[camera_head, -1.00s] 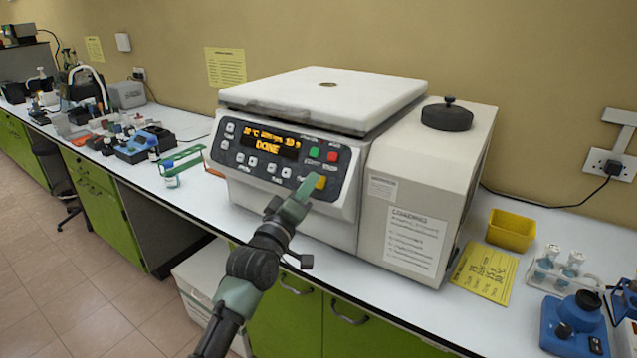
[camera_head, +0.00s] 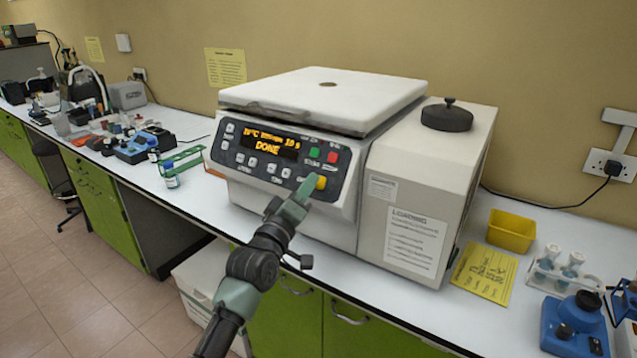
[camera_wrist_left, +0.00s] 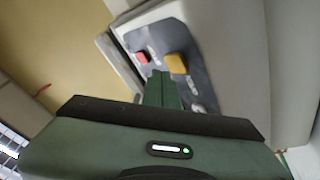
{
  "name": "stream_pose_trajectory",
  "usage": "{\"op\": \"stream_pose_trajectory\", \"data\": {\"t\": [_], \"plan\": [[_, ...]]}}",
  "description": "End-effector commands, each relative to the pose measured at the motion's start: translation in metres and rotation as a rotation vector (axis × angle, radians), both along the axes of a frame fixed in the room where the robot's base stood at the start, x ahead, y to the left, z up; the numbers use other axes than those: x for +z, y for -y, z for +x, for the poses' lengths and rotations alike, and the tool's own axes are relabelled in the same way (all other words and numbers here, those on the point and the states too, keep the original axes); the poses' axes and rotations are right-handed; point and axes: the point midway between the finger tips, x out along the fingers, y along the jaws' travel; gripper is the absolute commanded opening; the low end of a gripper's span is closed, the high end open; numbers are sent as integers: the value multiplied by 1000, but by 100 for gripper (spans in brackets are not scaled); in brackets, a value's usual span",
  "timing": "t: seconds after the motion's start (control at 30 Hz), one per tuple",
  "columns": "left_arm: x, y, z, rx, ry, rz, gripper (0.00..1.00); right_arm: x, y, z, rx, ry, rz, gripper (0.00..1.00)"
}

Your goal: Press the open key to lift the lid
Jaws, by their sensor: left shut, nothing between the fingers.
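The centrifuge (camera_head: 290,208) is a white and grey machine on the bench, with its white lid (camera_head: 325,95) lying closed on top. Its display (camera_head: 268,146) reads "DONE" in orange. The yellow open key (camera_head: 321,182) sits at the lower right of the panel, below a green key (camera_head: 315,153) and a red key (camera_head: 333,157). My left gripper (camera_head: 306,186) is shut and empty, its tips just left of the yellow key. In the left wrist view the fingertips (camera_wrist_left: 162,76) lie close to the yellow key (camera_wrist_left: 176,63); I cannot tell whether they touch it. My right gripper is out of view.
A black knob-topped disc (camera_head: 447,115) rests on the machine's right side. To the right are a yellow tray (camera_head: 511,230), a yellow note (camera_head: 484,272) and a blue device (camera_head: 574,325). A green rack (camera_head: 182,158) and small bottle (camera_head: 171,175) stand to the left.

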Motion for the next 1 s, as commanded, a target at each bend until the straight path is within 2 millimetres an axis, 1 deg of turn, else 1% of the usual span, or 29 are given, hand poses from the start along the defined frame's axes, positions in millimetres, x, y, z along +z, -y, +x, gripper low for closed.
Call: {"op": "stream_pose_trajectory", "data": {"t": [0.47,0.77,1.0], "plan": [[0,0,0,0,0,0,0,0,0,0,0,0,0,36],[-5,4,5,0,0,1,0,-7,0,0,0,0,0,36],[-4,4,6,0,0,1,0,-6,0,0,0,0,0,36]]}}
